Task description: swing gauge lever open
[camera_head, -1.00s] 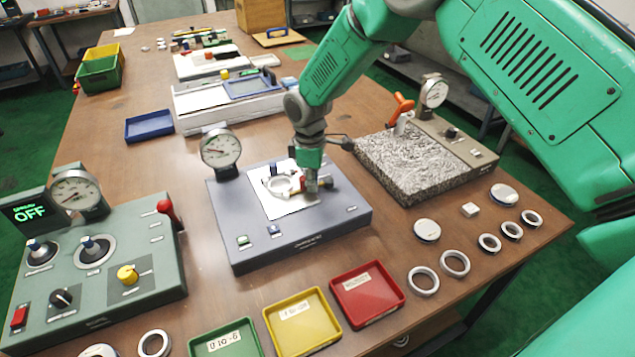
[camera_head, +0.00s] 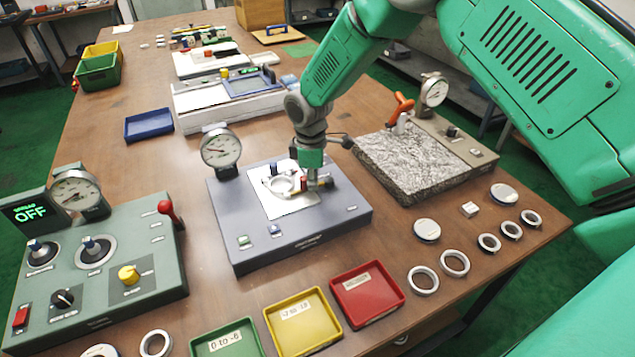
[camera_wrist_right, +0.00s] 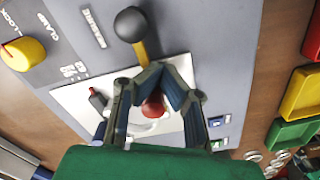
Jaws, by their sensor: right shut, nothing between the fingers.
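The blue-grey gauge fixture (camera_head: 240,215) stands in the middle of the table, with a round dial gauge (camera_head: 221,148) at its back left and a white plate (camera_head: 290,207) on top. My right gripper (camera_head: 315,184) is low over the right part of this plate. In the right wrist view its fingertips (camera_wrist_right: 168,68) are together and empty. A yellow lever with a black ball (camera_wrist_right: 132,25) lies just beyond the tips. A red knob (camera_wrist_right: 152,107) shows between the finger links, under the gripper. A pale ring (camera_head: 283,185) on the plate is partly hidden. My left gripper is out of view.
A yellow knob (camera_wrist_right: 22,53) stands on the fixture beside the lever. Red (camera_head: 367,293), yellow (camera_head: 302,322) and green (camera_head: 227,342) trays lie in front. A green control box (camera_head: 110,285) stands left, a rough grey slab (camera_head: 405,165) right. Loose rings lie front right.

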